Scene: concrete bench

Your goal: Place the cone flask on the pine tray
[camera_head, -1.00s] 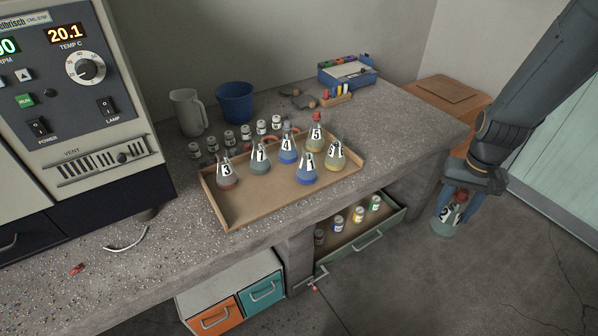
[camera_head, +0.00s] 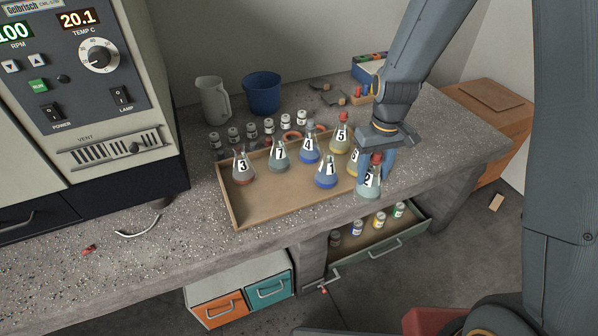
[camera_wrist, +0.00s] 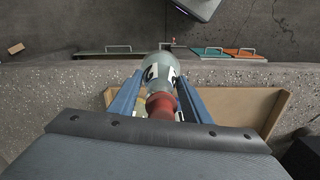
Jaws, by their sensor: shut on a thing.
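My gripper (camera_head: 376,160) is shut on a cone flask (camera_head: 369,185) with a red stopper and the label 2. It holds the flask upright near the right front corner of the pine tray (camera_head: 262,207). In the wrist view the same flask (camera_wrist: 160,72) sits between the blue fingers (camera_wrist: 158,100), and part of the tray (camera_wrist: 240,103) shows below it. I cannot tell whether its base touches anything. Several other labelled flasks stand on the tray, such as flask 3 (camera_head: 243,168), flask 1 (camera_head: 326,172) and flask 5 (camera_head: 340,135).
The tray's front left area is bare. Small jars (camera_head: 252,135) stand behind it, with a blue bucket (camera_head: 262,94) and a grey jug (camera_head: 213,101). An open drawer (camera_head: 380,238) with several vials juts out below the bench edge. A machine (camera_head: 100,100) stands at left.

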